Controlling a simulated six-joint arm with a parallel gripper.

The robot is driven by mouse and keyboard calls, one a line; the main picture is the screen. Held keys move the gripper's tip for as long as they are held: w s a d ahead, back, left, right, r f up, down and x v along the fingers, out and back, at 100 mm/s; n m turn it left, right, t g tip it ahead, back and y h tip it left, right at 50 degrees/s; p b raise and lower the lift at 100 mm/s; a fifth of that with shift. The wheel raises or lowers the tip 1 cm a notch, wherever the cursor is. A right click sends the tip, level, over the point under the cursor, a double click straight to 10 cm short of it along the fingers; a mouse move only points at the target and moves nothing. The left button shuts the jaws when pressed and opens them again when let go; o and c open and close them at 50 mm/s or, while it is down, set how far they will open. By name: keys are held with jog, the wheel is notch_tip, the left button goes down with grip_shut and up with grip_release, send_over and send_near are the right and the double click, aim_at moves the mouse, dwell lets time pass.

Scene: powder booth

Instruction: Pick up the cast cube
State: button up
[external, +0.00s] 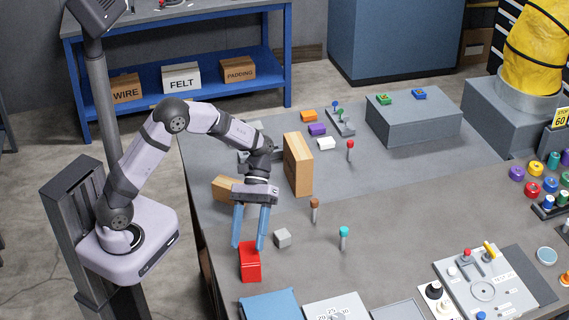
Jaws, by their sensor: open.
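A small grey cube (282,239), which looks like the cast cube, sits on the grey table. My gripper (248,244) points down with its two blue fingers apart and nothing visible between them. Its fingertips appear just left of the grey cube, apart from it. In the picture they overlap the top of a red block (250,266); I cannot tell whether they touch it.
A tall wooden block (298,164) stands behind my gripper, and another wooden block (226,189) lies to its left. A brown-topped peg (314,210) and a teal-topped peg (343,238) stand right of the cube. A blue panel (269,305) lies at the front.

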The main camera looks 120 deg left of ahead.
jog(key=s+a+n+t, duration=0.2)
jog(key=a+n+t, duration=0.1)
jog(key=a, duration=0.4)
jog(key=n+t+y+b, duration=0.2)
jog(key=n+t, duration=0.3)
jog(key=n, duration=0.4)
send_near(281, 232)
jog(key=shift+w+d+f, duration=0.7)
jog(key=shift+d+f, duration=0.15)
jog(key=shift+d, duration=0.1)
jog(key=shift+w+a+f+n, duration=0.2)
jog(key=shift+a+f+n, duration=0.1)
jog(key=shift+f+n, duration=0.1)
jog(key=shift+w+d+f+p, duration=0.1)
jog(key=shift+w+d+p, duration=0.25)
jog(key=shift+w+p, duration=0.15)
jog(key=shift+w+d+f, duration=0.25)
jog(key=shift+w+f, duration=0.05)
jog(key=shift+w, duration=0.05)
jog(key=shift+w+d+r+p, duration=0.1)
jog(key=shift+w+d+p, duration=0.2)
jog(key=shift+p, duration=0.3)
jog(key=p+x, duration=0.1)
jog(key=x, duration=0.1)
jog(key=p+x, duration=0.1)
jog(key=shift+w+d, duration=0.2)
jog(key=shift+w, duration=0.2)
jog(key=shift+w+d, duration=0.15)
jog(key=shift+w, duration=0.1)
